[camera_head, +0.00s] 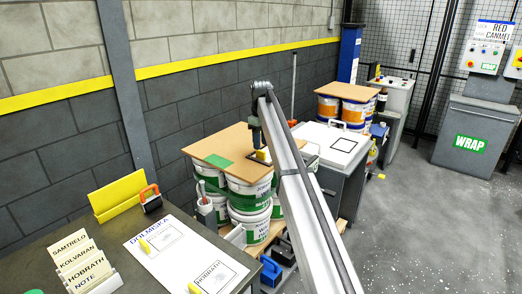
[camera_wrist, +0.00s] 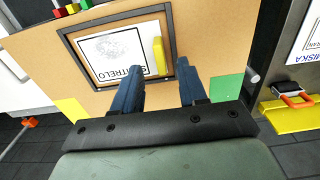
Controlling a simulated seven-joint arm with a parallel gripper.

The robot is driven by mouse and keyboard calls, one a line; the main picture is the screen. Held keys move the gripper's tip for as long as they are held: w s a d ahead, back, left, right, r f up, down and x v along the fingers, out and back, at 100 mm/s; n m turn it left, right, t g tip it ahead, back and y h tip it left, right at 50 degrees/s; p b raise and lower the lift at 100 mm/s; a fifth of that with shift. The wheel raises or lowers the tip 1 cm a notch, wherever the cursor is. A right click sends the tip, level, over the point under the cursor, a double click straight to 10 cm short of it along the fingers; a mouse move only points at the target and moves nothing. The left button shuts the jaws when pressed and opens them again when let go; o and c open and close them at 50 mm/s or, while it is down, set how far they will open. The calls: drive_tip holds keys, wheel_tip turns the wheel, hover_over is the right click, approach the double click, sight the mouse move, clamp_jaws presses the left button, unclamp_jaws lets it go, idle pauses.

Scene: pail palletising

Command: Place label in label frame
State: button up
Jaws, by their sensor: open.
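The white label (camera_wrist: 112,52) carries a round print, the partly hidden word "SANTRELO" and a yellow grip tab (camera_wrist: 158,57). In the wrist view it lies inside the dark label frame (camera_wrist: 67,48) on the brown board, with a brown gap along its left side. I cannot tell whether it sits fully flat. My gripper (camera_wrist: 158,68) is open, its two blue fingers apart on either side of the tab's line. One finger hides part of the label's lower edge. In the head view my gripper (camera_head: 256,137) is over the board's right part, and my arm hides much of the frame.
The brown board (camera_head: 228,147) with a green patch (camera_head: 218,161) tops stacked green-white pails (camera_head: 248,194). A table at the lower left holds a card rack (camera_head: 92,270), white sheets and a yellow holder (camera_head: 118,194). A grey cabinet (camera_head: 338,186) stands right; open floor lies beyond.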

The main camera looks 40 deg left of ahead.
wheel_tip(320, 180, up, 7)
idle(0.3)
idle(0.5)
